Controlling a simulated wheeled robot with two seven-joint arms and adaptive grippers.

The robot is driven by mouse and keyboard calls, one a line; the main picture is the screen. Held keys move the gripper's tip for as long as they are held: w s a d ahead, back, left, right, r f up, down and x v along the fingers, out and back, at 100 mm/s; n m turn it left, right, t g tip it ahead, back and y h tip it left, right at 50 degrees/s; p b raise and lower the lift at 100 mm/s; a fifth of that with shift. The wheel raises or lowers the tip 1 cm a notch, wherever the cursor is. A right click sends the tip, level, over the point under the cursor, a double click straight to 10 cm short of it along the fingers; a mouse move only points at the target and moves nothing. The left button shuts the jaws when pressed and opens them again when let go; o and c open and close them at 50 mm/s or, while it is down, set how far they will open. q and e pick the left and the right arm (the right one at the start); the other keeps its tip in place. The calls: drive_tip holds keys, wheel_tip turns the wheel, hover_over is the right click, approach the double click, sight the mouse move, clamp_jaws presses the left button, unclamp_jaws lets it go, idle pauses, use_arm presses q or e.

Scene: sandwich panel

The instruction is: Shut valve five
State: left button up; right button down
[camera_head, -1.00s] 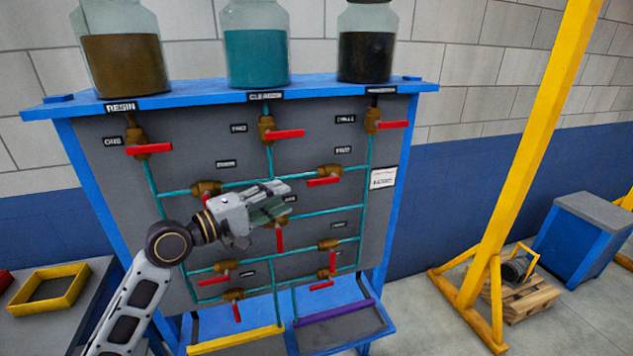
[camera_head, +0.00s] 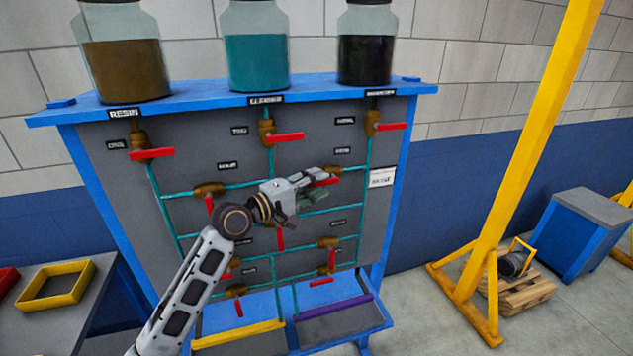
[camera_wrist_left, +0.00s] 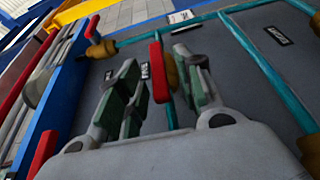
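The valve taken as valve five has a brass body (camera_head: 331,170) and a red handle lying along its horizontal teal pipe, on the right of the grey panel (camera_head: 300,150). Its label (camera_head: 342,151) is too blurred to read surely. My left gripper (camera_head: 320,184) reaches the valve from the left and partly covers the handle in the head view. Its fingers (camera_wrist_left: 160,90) are apart, one on each side of the handle; contact cannot be told. My right gripper is not in view.
A neighbouring valve with a red handle (camera_head: 391,126) sits just above right. Another red handle (camera_head: 281,233) hangs below my gripper. Three jars stand on the blue top shelf (camera_head: 220,103). A yellow post (camera_head: 520,150) stands to the right of the panel.

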use_arm(q)
drive_tip(key=shift+w+d, duration=0.2)
clamp_jaws()
idle(0.3)
